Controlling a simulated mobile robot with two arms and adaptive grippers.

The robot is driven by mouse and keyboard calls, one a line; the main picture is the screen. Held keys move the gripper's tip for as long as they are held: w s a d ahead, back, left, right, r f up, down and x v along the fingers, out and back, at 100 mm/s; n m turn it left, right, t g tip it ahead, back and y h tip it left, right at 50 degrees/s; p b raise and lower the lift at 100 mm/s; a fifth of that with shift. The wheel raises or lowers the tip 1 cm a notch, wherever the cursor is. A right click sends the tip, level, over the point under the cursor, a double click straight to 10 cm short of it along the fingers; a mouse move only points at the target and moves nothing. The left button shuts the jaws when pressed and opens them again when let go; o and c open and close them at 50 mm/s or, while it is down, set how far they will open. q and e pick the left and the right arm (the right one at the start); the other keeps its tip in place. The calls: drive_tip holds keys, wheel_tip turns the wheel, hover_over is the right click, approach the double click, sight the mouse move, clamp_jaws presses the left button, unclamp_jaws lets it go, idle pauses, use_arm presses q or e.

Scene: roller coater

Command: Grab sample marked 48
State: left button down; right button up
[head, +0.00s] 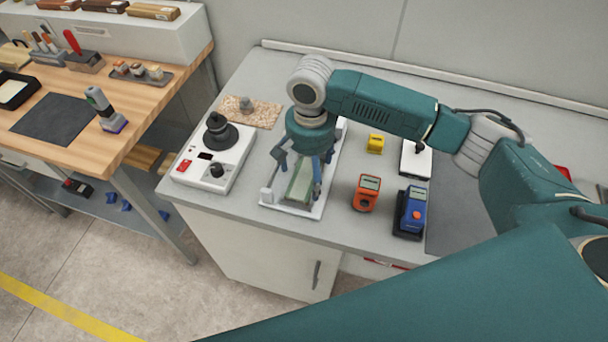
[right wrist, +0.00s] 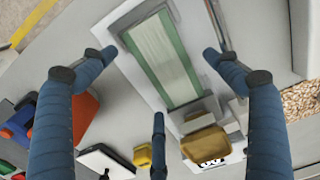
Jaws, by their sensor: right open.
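A flat panel with a pale middle and green long edges (head: 300,185) lies on the white coater bed (head: 316,208) on the grey bench. The panel also shows in the right wrist view (right wrist: 165,60). I cannot read a number 48 on it. My right gripper (head: 303,176) is above the panel, fingers pointing down and spread to both sides of it. In the right wrist view, the open blue fingers (right wrist: 158,60) hold nothing, with the panel showing between them. My left gripper is not in view.
A white device with a black knob (head: 215,155) stands left of the coater. An orange meter (head: 366,193), a blue device (head: 411,212), a yellow block (head: 375,143) and a white scale (head: 416,160) stand to its right. A wooden table (head: 140,115) is at left.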

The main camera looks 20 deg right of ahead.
drive_tip(key=shift+s+f, duration=0.1)
drive_tip(key=shift+f, duration=0.7)
drive_tip(key=shift+c, duration=1)
drive_tip(key=c, duration=0.9)
drive_tip(key=shift+c, duration=1)
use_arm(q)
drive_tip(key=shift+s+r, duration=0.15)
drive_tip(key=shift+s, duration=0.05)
